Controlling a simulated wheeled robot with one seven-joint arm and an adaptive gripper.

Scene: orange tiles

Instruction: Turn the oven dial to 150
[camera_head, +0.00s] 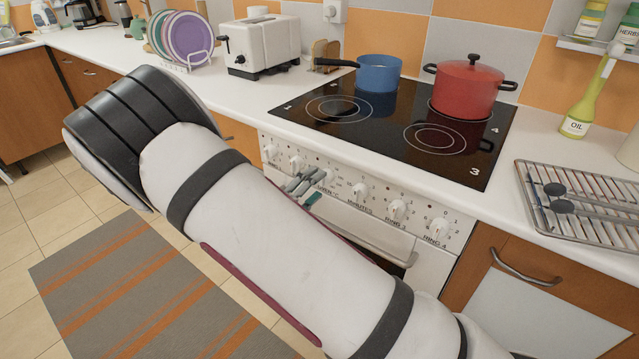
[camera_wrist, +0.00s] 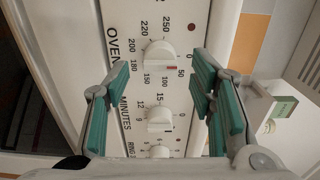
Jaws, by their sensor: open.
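The oven dial (camera_wrist: 158,54) is a white knob on the white control panel, ringed by numbers from 50 to 250. A small red mark shows at its lower right edge, on the side of the 50; its exact setting is hard to read. My gripper (camera_wrist: 160,72) is open, with one green-padded finger on each side of the dial in the wrist view. I see gaps between the pads and the knob, and nothing is held. In the head view my gripper (camera_head: 309,187) is at the panel, in front of the OVEN label area, partly hidden by my arm.
The minutes dial (camera_wrist: 160,119) and a ring dial (camera_wrist: 158,152) lie close by in line. The oven door handle (camera_head: 372,232) runs below the panel. Above are the black hob (camera_head: 395,125), a blue pan (camera_head: 379,74) and a red pot (camera_head: 467,88).

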